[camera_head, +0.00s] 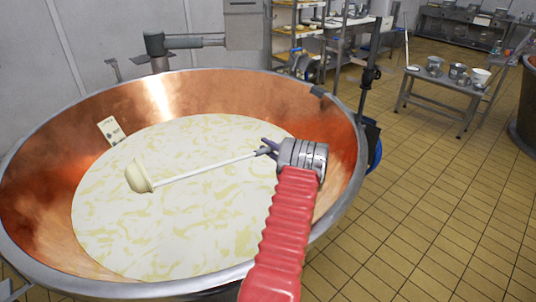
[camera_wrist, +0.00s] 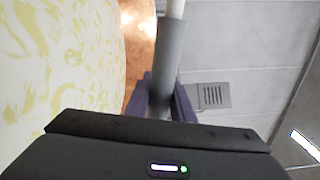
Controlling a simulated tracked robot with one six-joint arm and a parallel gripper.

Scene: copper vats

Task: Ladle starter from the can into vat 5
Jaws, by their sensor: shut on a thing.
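My gripper (camera_head: 268,149) is shut on the handle of a ladle (camera_head: 205,170), over a large copper vat (camera_head: 340,150). The ladle has a thin white handle and a cream-coloured bowl (camera_head: 139,175) at its left end. The bowl looks tilted over the pale, yellow-streaked liquid (camera_head: 200,235); its contents cannot be made out. In the wrist view, the ladle's grey grip (camera_wrist: 168,65) sits between my dark purple fingers (camera_wrist: 160,98). I see no vat number that I can read. Which vessel is the starter can, I cannot tell.
A small card (camera_head: 111,130) is on the vat's inner wall. A low metal table (camera_head: 440,90) at the right bears several small vessels, among them a metal pot (camera_head: 434,66) and a white one (camera_head: 481,77). Shelves stand behind.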

